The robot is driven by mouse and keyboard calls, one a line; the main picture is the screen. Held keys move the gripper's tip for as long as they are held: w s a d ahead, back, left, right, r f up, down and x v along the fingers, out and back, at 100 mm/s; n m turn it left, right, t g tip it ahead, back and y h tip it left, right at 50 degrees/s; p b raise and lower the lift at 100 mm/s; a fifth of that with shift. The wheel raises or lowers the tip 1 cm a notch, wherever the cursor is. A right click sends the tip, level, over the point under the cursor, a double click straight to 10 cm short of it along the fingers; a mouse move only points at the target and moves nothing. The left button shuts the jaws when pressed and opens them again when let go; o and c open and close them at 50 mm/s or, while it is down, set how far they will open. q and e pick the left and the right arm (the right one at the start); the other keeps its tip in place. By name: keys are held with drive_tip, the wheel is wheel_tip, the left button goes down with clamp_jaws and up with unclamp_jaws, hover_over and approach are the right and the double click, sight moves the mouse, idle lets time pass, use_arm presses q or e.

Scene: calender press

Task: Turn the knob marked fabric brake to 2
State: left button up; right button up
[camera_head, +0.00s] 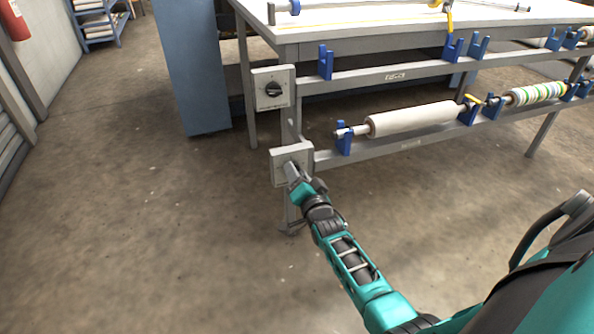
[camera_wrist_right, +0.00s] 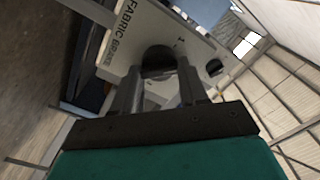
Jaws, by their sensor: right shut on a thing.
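The fabric brake panel (camera_head: 281,155) is the lower of two pale plates on the table's left leg. Its label shows on the panel in the right wrist view (camera_wrist_right: 147,22), with a "1" mark near the knob. The dark round knob (camera_wrist_right: 158,57) is partly hidden by my fingers, and its pointer setting cannot be read. My right gripper (camera_head: 294,172) is at this panel; in the wrist view its two fingers (camera_wrist_right: 160,80) are shut on the knob. My left gripper is not in view.
Another plate with a black knob (camera_head: 272,89) sits above. A white roll (camera_head: 412,119) and a striped roll (camera_head: 537,92) rest in blue holders on the rail to the right. A blue cabinet (camera_head: 190,65) stands behind. The floor at left is clear.

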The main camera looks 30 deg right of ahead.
drive_tip(key=shift+f+m, duration=0.15)
drive_tip(key=shift+m, duration=4.05)
drive_tip(key=o, duration=1.1)
drive_tip(key=p+v, duration=0.2)
drive_tip(key=v, duration=1.1)
drive_tip(key=shift+d+p, duration=0.1)
drive_tip(key=shift+p, duration=0.25)
